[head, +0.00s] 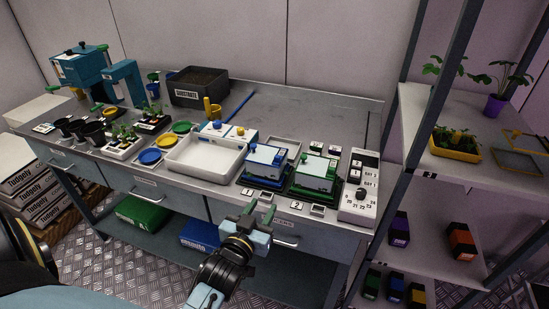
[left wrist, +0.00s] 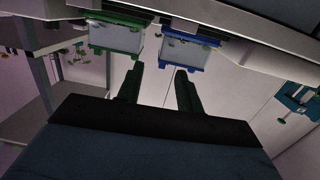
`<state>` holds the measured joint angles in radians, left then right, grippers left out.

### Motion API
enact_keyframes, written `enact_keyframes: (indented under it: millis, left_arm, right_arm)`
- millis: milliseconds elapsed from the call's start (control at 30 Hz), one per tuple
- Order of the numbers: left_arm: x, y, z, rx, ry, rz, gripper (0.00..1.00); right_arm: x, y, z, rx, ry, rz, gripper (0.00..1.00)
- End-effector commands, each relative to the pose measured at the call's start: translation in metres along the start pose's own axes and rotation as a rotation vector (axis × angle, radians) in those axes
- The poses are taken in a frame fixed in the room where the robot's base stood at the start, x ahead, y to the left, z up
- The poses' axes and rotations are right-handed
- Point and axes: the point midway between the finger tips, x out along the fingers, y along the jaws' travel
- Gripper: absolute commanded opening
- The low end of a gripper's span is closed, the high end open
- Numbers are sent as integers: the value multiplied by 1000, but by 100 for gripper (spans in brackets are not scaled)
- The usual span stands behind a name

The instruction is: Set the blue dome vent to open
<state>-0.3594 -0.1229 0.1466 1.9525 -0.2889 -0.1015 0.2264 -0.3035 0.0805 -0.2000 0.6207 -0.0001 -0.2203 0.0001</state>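The blue dome (head: 264,161) has pale sides and a blue frame and sits on the worktop right of the white basin. It also shows in the left wrist view (left wrist: 188,52), which looks upside down. A small dark blue piece shows on its top, but I cannot tell the vent's setting. The green dome (head: 315,174) stands to its right and shows in the left wrist view (left wrist: 117,37). My left gripper (head: 257,211) is in front of the worktop edge, apart from the blue dome. In the left wrist view its fingers (left wrist: 159,72) are spread and empty. My right gripper is out of view.
A control box with a dial (head: 359,190) stands right of the domes. The white basin (head: 205,158) and small colored dishes are to the left. A metal shelf rack (head: 468,165) stands on the right. Drawers with handles (head: 285,243) line the bench front.

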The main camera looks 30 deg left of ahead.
Motion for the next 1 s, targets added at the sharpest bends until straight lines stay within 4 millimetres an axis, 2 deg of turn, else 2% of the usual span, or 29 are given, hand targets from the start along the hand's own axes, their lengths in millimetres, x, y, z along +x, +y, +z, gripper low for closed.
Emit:
enact_keyframes:
  millis: [33,100,200,367,800,1000]
  left_arm:
    - [-2,-5,-20,-3,37,-14,36]
    - [-3,-10,-35,-3,70,-26,36]
    - [0,-12,-46,-2,92,-32,36]
    - [18,-13,-49,-2,97,-32,36]
    - [102,-16,-56,-3,94,-32,36]
    - [124,-17,-57,-1,92,-32,36]
  right_arm:
    - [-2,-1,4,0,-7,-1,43]
    - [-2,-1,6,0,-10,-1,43]
    - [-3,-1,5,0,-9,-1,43]
    - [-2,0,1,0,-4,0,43]
    - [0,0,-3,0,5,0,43]
    - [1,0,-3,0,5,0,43]
